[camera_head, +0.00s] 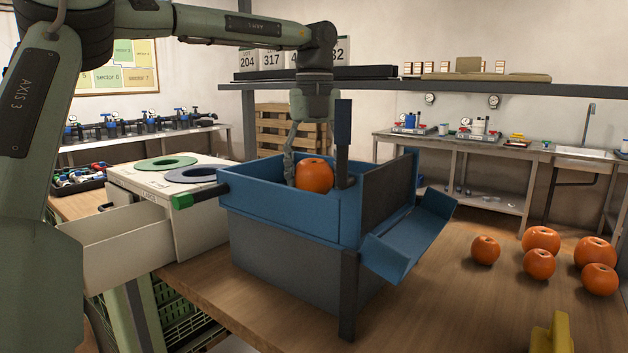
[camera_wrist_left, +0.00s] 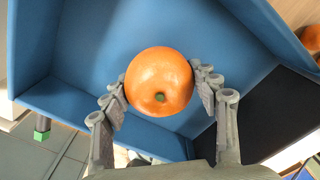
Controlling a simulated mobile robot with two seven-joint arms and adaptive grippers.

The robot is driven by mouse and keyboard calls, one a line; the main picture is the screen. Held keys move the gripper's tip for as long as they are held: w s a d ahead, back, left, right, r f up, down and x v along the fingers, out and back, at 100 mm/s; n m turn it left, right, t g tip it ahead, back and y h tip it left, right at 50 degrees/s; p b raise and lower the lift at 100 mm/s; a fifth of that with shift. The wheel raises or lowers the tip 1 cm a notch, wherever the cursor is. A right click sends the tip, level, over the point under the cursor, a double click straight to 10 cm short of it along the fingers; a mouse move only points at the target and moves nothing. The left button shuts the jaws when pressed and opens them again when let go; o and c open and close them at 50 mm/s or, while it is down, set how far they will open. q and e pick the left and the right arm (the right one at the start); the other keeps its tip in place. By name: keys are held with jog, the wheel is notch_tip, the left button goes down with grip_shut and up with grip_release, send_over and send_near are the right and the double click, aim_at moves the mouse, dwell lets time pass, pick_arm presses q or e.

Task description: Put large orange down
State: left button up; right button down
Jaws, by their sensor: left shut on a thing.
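A large orange (camera_head: 314,175) is held between the fingers of my left gripper (camera_head: 293,165). In the left wrist view the orange (camera_wrist_left: 159,82) sits between both fingertips (camera_wrist_left: 160,88), with the blue tray floor beneath and around it. The gripper reaches down from above into the blue open-topped bin (camera_head: 262,203). I cannot tell whether the orange touches the bin's floor. My right gripper is not in view.
Several more oranges (camera_head: 540,240) lie on the wooden table to the right. A blue chute (camera_head: 410,240) slopes from the bin's right side. A pale box (camera_head: 160,180) with two ringed openings and an open drawer stands left. A yellow object (camera_head: 552,335) is at front right.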

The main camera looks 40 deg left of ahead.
pick_arm(q)
jog(key=shift+f, duration=0.55)
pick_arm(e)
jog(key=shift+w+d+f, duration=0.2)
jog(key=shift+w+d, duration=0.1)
pick_arm(q)
jog(key=shift+f, duration=0.15)
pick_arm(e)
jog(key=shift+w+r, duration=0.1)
